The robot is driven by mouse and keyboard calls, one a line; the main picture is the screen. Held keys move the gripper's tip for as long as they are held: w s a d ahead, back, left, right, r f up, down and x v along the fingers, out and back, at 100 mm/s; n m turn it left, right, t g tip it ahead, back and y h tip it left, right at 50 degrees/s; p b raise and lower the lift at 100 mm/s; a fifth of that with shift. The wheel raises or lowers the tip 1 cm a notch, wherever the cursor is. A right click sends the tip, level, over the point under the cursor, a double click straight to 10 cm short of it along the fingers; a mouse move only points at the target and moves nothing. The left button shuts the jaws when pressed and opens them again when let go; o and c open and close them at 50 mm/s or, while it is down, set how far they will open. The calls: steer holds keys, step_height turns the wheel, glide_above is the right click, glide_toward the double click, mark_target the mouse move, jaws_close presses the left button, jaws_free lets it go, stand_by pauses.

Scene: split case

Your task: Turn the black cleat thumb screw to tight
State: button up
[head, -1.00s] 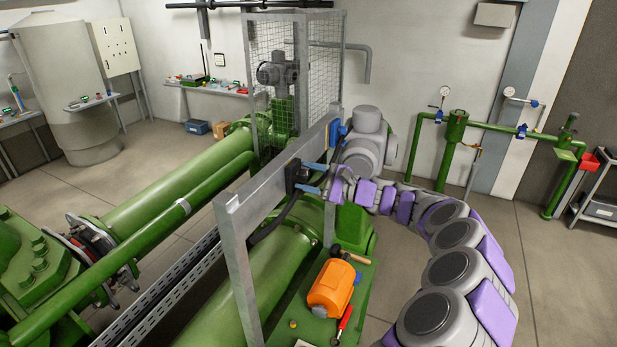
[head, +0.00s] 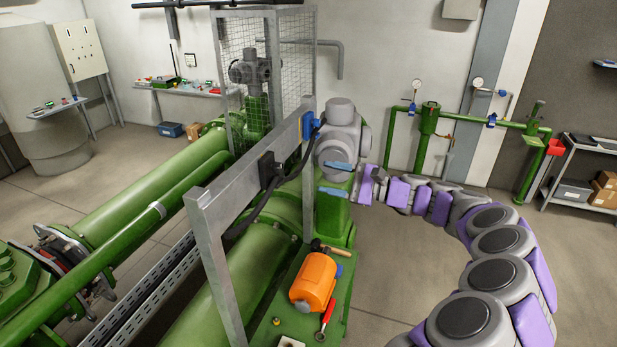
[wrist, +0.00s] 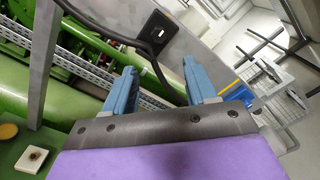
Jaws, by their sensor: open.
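A black block-like fitting (head: 267,170), which looks like the cleat, sits on the grey beam with a black cable (head: 250,212) running from it. It also shows in the wrist view (wrist: 157,30), with a small light spot on its face. I cannot make out the thumb screw or its setting. My gripper (head: 333,178) has two blue fingers, open with nothing between them. It is to the right of the black fitting, with a clear gap. In the wrist view the fingers (wrist: 160,68) point toward the cable and beam, the fitting beyond their tips.
A blue box (head: 309,126) is on the beam's far end, by a grey valve body (head: 340,140). Below, an orange motor-like part (head: 314,282) and a red-handled tool (head: 327,318) rest on a green base. Open floor (head: 400,260) lies to the right.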

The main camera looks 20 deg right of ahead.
steer(key=shift+v, duration=2.3)
steer(key=s+a+f+n+g+h+b, duration=0.1)
steer(key=s+a+f+n+g+b, duration=0.1)
steer(key=s+a+n+g+b, duration=0.65)
steer(key=s+a+f+n+g+h, duration=0.15)
steer(key=s+a, duration=0.45)
steer(key=a, duration=0.8)
steer(key=s+a+f+n+g+h+b, duration=0.25)
steer(key=s+a+f+h+b, duration=0.2)
steer(key=s+f, duration=0.65)
steer(key=s+d+f+n+h+b, duration=0.1)
steer(key=s+d+f+h+b, duration=0.2)
steer(key=s+d+f, duration=0.3)
steer(key=s+d+f+n+h+b, duration=0.2)
steer(key=s+d+f+h+b, duration=0.2)
steer(key=s+f, duration=0.6)
steer(key=s+d, duration=0.1)
steer(key=d, duration=0.1)
steer(key=shift+d+h, duration=0.3)
steer(key=shift+d, duration=0.05)
